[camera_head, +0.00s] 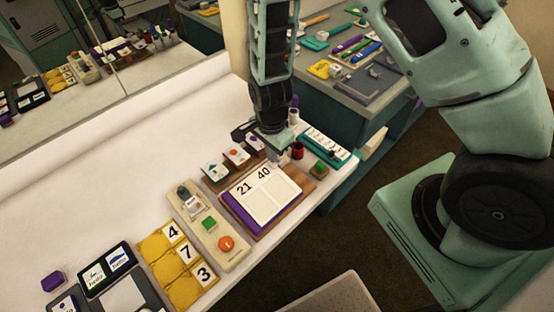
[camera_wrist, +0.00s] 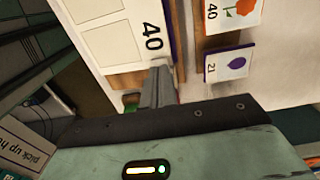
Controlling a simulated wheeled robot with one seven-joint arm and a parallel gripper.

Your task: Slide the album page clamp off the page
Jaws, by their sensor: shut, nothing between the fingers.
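The open album (camera_head: 262,197) has cream pages marked 21 and 40 and a purple cover, on a brown wooden board on the white table. In the wrist view, the page (camera_wrist: 105,35) marked 40 fills the upper left. My gripper (camera_head: 279,159) points down at the album's far edge, near the number 40. Its grey fingers (camera_wrist: 158,85) are together and empty, close beside the page edge in the wrist view. I cannot make out a separate clamp; it may be hidden by the fingers or blend with them.
Picture cards (camera_head: 236,154) stand behind the album. A dark red jar (camera_head: 298,151), a green block (camera_head: 319,168) and a teal tray (camera_head: 327,147) lie right of the gripper, near the table edge. A beige panel with buttons (camera_head: 208,223) lies left of the album.

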